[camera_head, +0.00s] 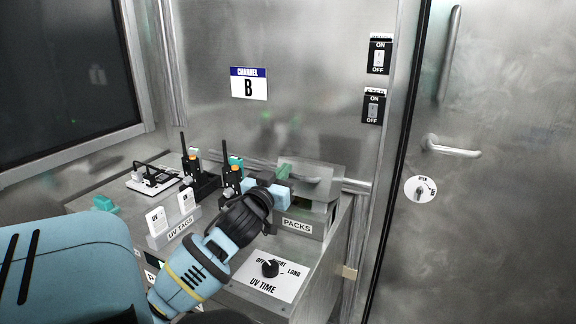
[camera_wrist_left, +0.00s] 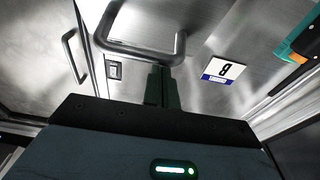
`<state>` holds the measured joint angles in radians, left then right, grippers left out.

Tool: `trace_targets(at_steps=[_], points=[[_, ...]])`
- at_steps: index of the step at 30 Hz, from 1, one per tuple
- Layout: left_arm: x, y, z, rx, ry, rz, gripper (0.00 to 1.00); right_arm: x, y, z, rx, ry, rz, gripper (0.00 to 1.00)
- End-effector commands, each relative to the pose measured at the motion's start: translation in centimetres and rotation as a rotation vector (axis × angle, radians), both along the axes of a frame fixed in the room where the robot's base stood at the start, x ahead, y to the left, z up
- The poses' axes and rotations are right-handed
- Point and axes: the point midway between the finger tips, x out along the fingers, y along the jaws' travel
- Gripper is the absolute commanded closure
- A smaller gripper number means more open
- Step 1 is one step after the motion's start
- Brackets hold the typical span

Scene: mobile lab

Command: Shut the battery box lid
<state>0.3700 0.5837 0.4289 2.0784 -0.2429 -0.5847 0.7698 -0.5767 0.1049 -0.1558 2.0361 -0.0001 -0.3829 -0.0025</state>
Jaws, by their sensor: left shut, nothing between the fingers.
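The battery box (camera_head: 297,226), labelled PACKS, stands at the right end of the counter. Its metal lid (camera_head: 325,176) is raised, and a dark gap shows under it at the right. My left gripper (camera_head: 284,172) is at the lid's left part, its green fingers shut and empty. In the left wrist view the shut fingers (camera_wrist_left: 161,86) point at a metal bar handle (camera_wrist_left: 140,50), very close to it; I cannot tell whether they touch. My left forearm and wrist hide part of the box's left side. My right gripper is not in view.
Left of the box are radios (camera_head: 229,180) in chargers and a UV TAGS holder (camera_head: 174,232). The UV TIME dial (camera_head: 270,268) is in front. A metal wall with a CHANNEL B sign (camera_head: 249,84) is behind, and a metal door (camera_head: 490,200) is at right.

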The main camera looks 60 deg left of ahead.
Motion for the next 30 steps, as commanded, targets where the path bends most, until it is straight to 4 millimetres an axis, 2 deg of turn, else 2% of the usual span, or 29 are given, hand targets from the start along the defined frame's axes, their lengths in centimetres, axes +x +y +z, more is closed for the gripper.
trace_targets(at_steps=[1, 15, 21, 30], points=[[-0.3, -0.1, -0.8, 0.003, -0.02, 0.003, 1.0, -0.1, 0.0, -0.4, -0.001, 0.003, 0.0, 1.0], [-2.4, -1.3, -4.2, 0.012, -0.026, 0.0, 1.0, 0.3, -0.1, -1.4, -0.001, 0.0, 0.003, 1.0], [-2.8, -1.5, -5.0, 0.013, -0.028, 0.0, 1.0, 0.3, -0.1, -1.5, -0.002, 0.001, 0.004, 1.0], [-2.9, -1.6, -5.2, 0.014, -0.028, -0.001, 1.0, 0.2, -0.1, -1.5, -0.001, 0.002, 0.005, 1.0]])
